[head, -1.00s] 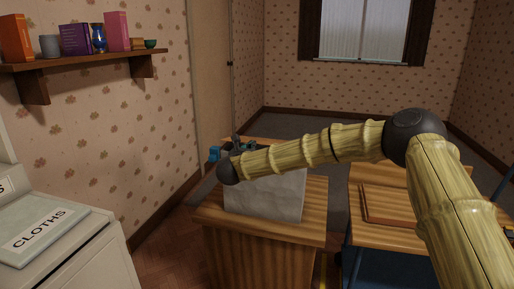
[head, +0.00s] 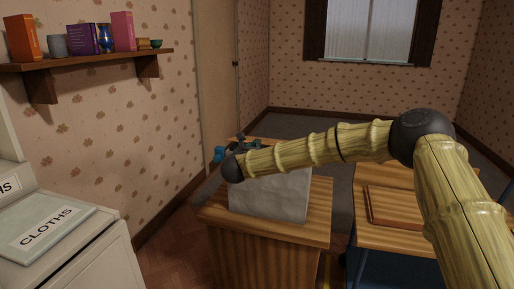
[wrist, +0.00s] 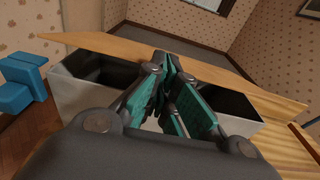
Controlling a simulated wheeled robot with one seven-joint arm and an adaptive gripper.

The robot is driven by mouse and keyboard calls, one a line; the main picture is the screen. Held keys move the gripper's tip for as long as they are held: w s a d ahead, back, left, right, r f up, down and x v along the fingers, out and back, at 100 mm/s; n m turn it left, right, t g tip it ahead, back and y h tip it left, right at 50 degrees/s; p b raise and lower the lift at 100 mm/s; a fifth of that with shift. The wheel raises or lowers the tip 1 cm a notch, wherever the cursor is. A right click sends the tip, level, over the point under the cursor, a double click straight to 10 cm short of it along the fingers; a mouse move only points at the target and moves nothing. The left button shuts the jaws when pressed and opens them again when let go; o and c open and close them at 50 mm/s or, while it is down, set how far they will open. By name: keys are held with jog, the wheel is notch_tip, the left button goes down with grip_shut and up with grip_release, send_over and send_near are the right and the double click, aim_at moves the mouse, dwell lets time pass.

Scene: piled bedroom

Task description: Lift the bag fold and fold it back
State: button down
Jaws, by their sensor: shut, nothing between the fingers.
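The bag (head: 270,200) is pale grey and stands upright on a wooden cabinet. My arm and gripper hide part of its top in the head view. In the wrist view the bag (wrist: 85,100) has a dark opening on both sides of my gripper. My gripper (wrist: 168,65) is shut and empty, with teal pads, over the middle of the bag's mouth. I cannot tell whether the fingers touch the bag, and the fold is not clearly visible.
The wooden cabinet top (head: 318,215) has a bare strip at the right. A blue object (head: 219,154) is at its far left. A wooden table (head: 385,236) with a brown board stands to the right. A white unit with a cloths label (head: 42,232) is at left.

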jog(key=shift+w+d+r+p, duration=0.1)
jog(key=shift+w+r+p, duration=0.05)
jog(key=shift+r, duration=0.65)
jog(key=shift+w+d+r+p, duration=0.1)
jog(key=shift+w+r+p, duration=0.1)
jog(key=shift+r, duration=0.6)
jog(key=shift+w+r+p, duration=0.15)
jog(key=shift+r, duration=0.65)
jog(key=shift+s, duration=0.1)
jog(key=shift+f+b+v, duration=0.15)
jog(key=shift+b+v, duration=0.5)
jog(key=shift+v, duration=0.8)
jog(key=shift+f+b+v, duration=0.15)
jog(key=shift+b+v, duration=0.45)
jog(key=shift+v, duration=0.85)
jog(key=shift+f, duration=0.1)
